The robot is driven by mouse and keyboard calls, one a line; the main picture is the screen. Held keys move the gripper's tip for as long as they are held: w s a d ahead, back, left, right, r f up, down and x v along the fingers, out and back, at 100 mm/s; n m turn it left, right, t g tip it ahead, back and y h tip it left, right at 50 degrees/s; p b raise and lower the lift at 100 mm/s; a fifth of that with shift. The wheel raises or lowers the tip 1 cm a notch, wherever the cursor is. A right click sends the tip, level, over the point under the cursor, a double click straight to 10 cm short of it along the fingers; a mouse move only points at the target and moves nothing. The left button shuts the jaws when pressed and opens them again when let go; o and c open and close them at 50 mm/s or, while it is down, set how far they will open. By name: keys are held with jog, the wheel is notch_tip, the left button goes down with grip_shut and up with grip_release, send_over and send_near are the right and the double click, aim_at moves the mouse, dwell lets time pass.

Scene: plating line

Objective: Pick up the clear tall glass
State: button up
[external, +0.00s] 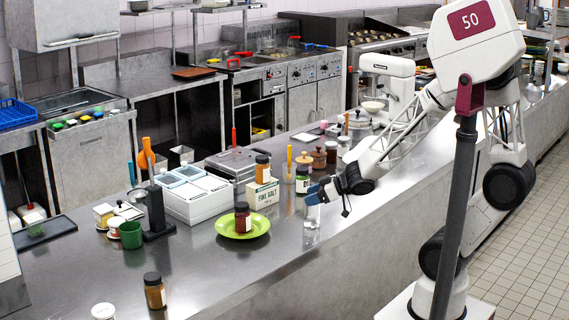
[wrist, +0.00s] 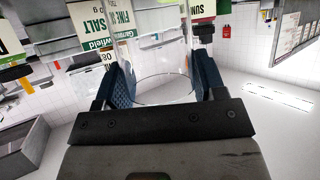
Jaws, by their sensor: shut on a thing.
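The clear tall glass (external: 312,216) is upright at the counter's near side, right of the green plate. My gripper (external: 317,194) is at its upper part, with the blue fingers on either side. In the wrist view my gripper (wrist: 165,82) has one finger on each side of the glass (wrist: 163,101), whose round rim shows between them. The gripper is shut on the glass. I cannot tell whether the glass's base touches the steel counter.
A green plate (external: 222,222) with a dark-lidded jar (external: 243,217) on it stands left of the glass. A fine salt box (external: 263,195) and several jars stand behind. Another jar (external: 154,291) is at the front left. The steel counter (external: 255,268) is clear in front of the plate.

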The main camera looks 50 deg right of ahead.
jog(key=s+d+r, duration=0.1)
jog(key=s+r, duration=0.1)
jog(key=s, duration=0.5)
jog(key=s+d+r, duration=0.2)
jog(key=s+r, duration=0.1)
jog(key=s, duration=0.5)
jog(key=shift+s, duration=0.2)
dwell(0.8)
jog(key=shift+s+d, duration=0.15)
